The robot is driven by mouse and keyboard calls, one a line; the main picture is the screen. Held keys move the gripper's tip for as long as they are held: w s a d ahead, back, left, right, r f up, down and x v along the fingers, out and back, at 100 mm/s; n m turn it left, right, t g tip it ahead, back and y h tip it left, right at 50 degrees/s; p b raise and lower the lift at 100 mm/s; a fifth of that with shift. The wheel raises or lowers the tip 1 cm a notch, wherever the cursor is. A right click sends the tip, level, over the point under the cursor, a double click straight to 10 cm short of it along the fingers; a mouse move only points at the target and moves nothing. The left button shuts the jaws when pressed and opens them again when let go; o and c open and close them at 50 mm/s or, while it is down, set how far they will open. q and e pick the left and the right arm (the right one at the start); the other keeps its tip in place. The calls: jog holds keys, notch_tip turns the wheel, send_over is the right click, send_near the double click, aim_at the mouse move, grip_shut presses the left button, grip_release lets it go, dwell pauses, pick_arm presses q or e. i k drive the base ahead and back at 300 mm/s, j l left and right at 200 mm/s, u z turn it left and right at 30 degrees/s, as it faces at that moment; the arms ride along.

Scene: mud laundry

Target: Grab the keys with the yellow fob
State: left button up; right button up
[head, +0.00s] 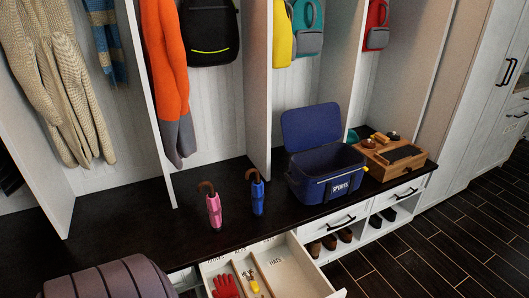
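In the head view, an open white drawer (305,282) under the dark bench holds a small yellow item (251,281) with paler parts beside it. It lies in a divided compartment, to the right of a red glove (225,286). It is too small to tell whether it is the keys with the yellow fob. A wooden organizer box (375,165) on the bench at the right has small dark and brown items on top, also too small to identify. Neither of my grippers shows.
A blue cooler bag (318,185) with its lid up stands on the black bench top (130,228). Pink (213,211) and blue (257,198) folded umbrellas stand left of it. A ribbed dark purple object (110,280) fills the lower left. Floor (455,245) is clear at right.

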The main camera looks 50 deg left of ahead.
aim_at(256, 287)
jog(key=u, duration=1.2)
